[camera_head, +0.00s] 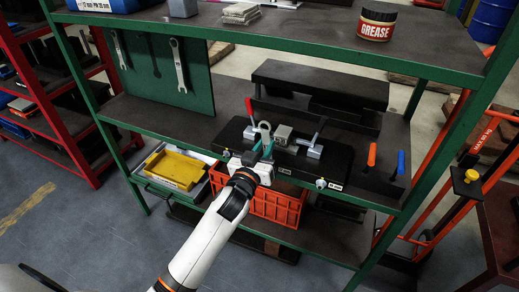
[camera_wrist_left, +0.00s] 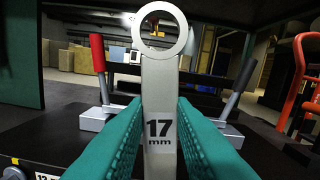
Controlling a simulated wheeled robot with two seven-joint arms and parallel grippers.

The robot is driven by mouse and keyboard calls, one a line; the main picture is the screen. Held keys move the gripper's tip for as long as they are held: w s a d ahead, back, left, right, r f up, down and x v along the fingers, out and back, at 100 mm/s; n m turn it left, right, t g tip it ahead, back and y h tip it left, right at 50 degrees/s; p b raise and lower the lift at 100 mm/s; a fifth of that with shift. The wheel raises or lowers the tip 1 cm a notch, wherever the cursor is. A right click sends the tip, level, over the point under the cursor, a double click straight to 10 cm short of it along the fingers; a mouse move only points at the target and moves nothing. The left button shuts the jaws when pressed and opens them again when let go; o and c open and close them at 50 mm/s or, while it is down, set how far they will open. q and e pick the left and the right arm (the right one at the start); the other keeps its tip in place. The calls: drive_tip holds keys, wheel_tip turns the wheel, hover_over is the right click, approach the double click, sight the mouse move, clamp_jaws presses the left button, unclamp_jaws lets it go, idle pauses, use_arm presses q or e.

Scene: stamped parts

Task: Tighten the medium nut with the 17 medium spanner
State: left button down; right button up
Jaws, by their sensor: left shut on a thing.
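My left gripper (camera_head: 262,146) has teal fingers and is shut on the 17 mm spanner (camera_wrist_left: 159,85). The spanner stands upright between the fingers, with its ring end on top and a "17 mm" label facing the wrist camera. Its ring end also shows in the head view (camera_head: 265,127). The gripper is in front of and over the dark fixture (camera_head: 350,165) on the green rack's middle shelf. Small fittings with yellow show on the fixture's front, one at its right (camera_head: 320,184); I cannot tell which is the medium nut. My right gripper is out of view.
Clamps with a red handle (camera_head: 318,131) and a grey handle (camera_head: 249,107) stand on the fixture. Two more spanners (camera_head: 180,66) hang on the green panel. A yellow tray (camera_head: 175,169) and an orange crate (camera_head: 278,207) are below. The upper shelf (camera_head: 300,32) overhangs.

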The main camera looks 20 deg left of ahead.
use_arm(q)
drive_tip(key=shift+s+d+f+m+b, duration=0.1)
drive_tip(key=shift+d+f+m, duration=0.2)
drive_tip(key=shift+d+m, duration=1.05)
drive_tip(key=shift+s+d+f+m+b, duration=0.1)
drive_tip(key=shift+d+f+m, duration=0.2)
drive_tip(key=shift+d+m, duration=1)
drive_tip(key=shift+d+f+m+b, duration=0.1)
drive_tip(key=shift+d+f+m, duration=0.2)
drive_tip(key=shift+d+m, duration=1.05)
drive_tip(key=shift+a+m, duration=0.5)
drive_tip(key=shift+a, duration=0.05)
drive_tip(key=shift+r, duration=0.1)
drive_tip(key=d+r+p, duration=0.2)
drive_tip(key=r, duration=0.1)
drive_tip(key=d+r+p, duration=0.1)
drive_tip(key=shift+w+r, duration=0.15)
drive_tip(key=shift+a, duration=0.1)
